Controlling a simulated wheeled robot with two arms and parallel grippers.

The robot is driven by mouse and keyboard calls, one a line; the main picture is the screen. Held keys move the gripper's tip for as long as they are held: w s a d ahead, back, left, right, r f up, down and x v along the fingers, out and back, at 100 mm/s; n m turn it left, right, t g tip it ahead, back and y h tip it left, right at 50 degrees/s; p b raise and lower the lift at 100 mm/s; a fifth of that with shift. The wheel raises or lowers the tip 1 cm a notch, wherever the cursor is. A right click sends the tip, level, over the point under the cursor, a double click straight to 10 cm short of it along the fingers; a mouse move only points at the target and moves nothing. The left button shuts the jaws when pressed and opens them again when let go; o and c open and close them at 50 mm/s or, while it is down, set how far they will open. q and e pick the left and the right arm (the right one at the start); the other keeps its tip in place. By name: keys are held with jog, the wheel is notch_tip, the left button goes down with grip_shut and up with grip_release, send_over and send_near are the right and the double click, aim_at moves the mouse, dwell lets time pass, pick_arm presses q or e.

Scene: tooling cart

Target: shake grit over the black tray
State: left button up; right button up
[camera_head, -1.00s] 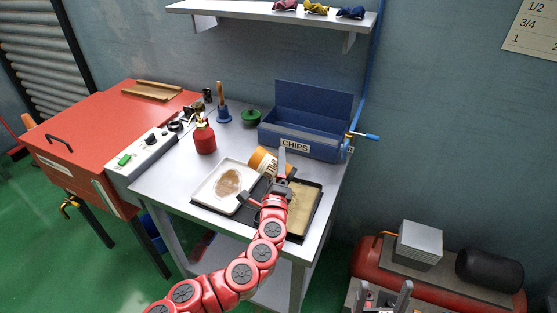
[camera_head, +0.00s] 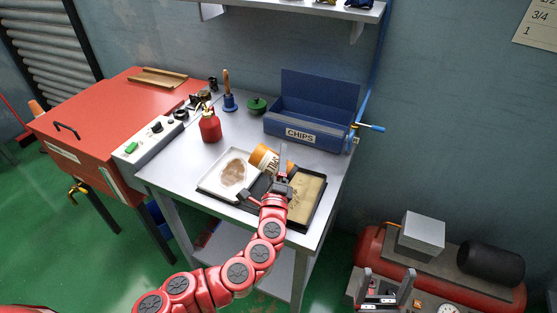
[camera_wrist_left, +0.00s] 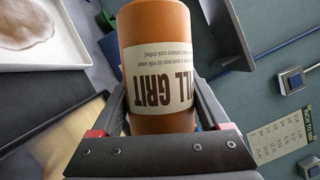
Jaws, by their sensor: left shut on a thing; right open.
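My left gripper (camera_head: 281,179) is shut on an orange bottle (camera_head: 262,157) with a white label. The bottle is tilted, its orange end toward the left, above the table near the white and black trays. In the left wrist view the bottle (camera_wrist_left: 152,30) sits between the fingers, and its label partly reads "LL GRIT". The black tray (camera_head: 320,205) holds a flat tan layer and is partly hidden by my left arm and gripper. No falling grit can be made out. My right gripper (camera_head: 385,287) is open and empty at the bottom, away from the table.
A white tray (camera_head: 209,184) with a brown patch lies left of the black tray. A blue CHIPS box (camera_head: 327,137) stands behind. A red can (camera_head: 210,127), a wooden-handled bell-like tool (camera_head: 228,98) and a green pot (camera_head: 257,105) are at the back. A red compressor (camera_head: 440,284) stands lower right.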

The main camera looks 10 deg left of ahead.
aim_at(272, 175)
dwell(0.4)
pick_arm(q)
jog(key=shift+s+a+r+p, duration=0.1)
jog(key=shift+s+a+p, duration=0.1)
jog(key=shift+s, duration=0.55)
jog(key=shift+s+a+f+p, duration=0.1)
jog(key=shift+s+a+p, duration=0.1)
jog(key=shift+s, duration=0.5)
jog(key=shift+s+a+r+p, duration=0.1)
jog(key=shift+s+a+p, duration=0.1)
jog(key=shift+s, duration=0.55)
jog(key=shift+w+a, duration=0.2)
jog(key=shift+a, duration=0.5)
jog(key=shift+w+a, duration=0.2)
jog(key=shift+a, duration=0.55)
jog(key=shift+w+a, duration=0.2)
jog(key=shift+a, duration=0.5)
jog(key=shift+w, duration=0.1)
jog(key=shift+w+d+b, duration=0.25)
jog(key=shift+w+b, duration=0.15)
jog(key=shift+w, duration=0.4)
jog(key=shift+w+d+b, duration=0.2)
jog(key=shift+w+b, duration=0.1)
jog(key=shift+w, duration=0.35)
jog(key=shift+w+d+b, duration=0.15)
jog(key=shift+w+b, duration=0.15)
jog(key=shift+w, duration=0.35)
